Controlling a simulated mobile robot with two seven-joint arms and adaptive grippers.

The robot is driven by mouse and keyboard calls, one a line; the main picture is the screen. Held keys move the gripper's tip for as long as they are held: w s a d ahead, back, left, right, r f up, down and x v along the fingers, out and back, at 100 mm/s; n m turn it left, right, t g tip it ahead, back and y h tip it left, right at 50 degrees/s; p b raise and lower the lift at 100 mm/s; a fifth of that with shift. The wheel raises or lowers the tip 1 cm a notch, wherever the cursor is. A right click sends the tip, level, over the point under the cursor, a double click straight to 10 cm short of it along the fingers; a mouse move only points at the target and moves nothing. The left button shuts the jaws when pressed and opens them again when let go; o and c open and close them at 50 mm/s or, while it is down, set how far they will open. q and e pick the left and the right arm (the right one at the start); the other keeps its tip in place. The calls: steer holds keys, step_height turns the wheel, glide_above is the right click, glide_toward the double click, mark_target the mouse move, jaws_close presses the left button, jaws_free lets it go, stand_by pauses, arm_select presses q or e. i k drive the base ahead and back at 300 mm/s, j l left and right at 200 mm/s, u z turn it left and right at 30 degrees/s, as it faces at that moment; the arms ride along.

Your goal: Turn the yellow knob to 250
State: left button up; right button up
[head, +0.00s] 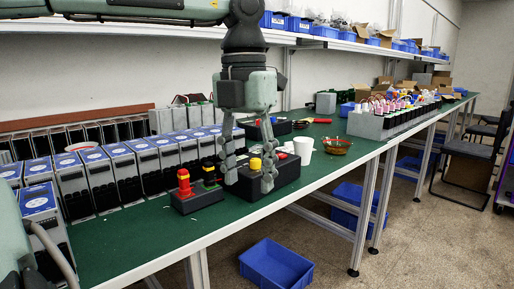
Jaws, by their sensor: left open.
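The yellow knob (255,164) is a small round knob on top of a black box (285,181) at the front edge of the green bench. My left gripper (249,180) hangs down over this box from above. Its fingers are open, one to the left of the yellow knob and one to the right. I cannot tell whether either finger touches the knob or the box. The knob's scale and the 250 mark are too small to read. My right gripper is not in view.
A smaller black box (198,199) with a red knob (184,181) stands just left. Rows of grey units (98,178) stand behind it. A shelf (330,43) runs above the bench.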

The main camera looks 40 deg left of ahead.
mark_target(255, 163)
steer(key=i+j, duration=0.7)
steer(key=j, duration=0.15)
